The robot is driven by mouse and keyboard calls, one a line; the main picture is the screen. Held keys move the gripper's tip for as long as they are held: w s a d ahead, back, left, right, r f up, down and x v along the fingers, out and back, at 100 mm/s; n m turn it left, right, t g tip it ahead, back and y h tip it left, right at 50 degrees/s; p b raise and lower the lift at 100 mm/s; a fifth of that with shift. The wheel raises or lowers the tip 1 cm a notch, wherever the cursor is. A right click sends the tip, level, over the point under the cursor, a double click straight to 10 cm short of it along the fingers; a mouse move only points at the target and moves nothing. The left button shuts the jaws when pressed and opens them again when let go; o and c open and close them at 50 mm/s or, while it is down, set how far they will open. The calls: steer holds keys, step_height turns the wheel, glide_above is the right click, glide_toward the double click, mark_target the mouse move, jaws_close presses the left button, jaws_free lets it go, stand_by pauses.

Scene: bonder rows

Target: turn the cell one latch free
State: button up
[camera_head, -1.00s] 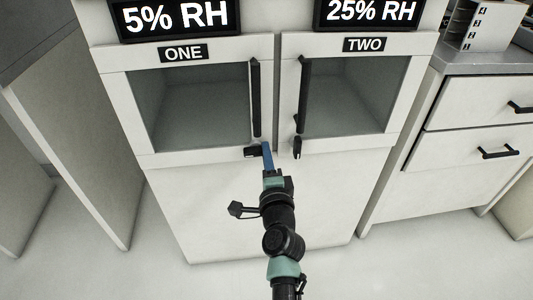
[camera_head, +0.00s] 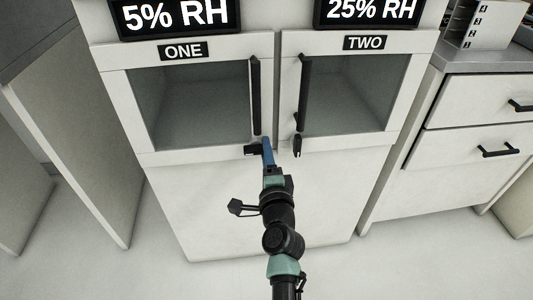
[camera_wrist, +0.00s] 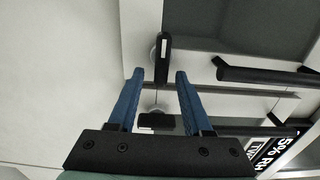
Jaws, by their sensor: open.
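The cell one latch (camera_head: 252,150) is a small black handle at the lower right corner of the cell one door (camera_head: 140,110). It lies sideways, pointing left in the head view. My gripper (camera_head: 266,140) has blue fingers and reaches up to the latch's right end, partly covering it. In the wrist view my gripper (camera_wrist: 157,75) is open, and the latch (camera_wrist: 162,58) shows between and beyond the two fingertips, with a gap on each side. I cannot tell how deep it sits between them.
The cell two latch (camera_head: 297,146) hangs upright close to the right of my fingers. Long black door handles (camera_head: 255,95) (camera_head: 303,92) stand out above both latches. A drawer cabinet (camera_head: 465,130) stands at the right. The panel below the doors is plain.

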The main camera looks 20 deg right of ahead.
steer(key=p+v, duration=0.3)
steer(key=v, duration=1)
steer(key=shift+w+r, duration=0.1)
steer(key=shift+r, duration=0.05)
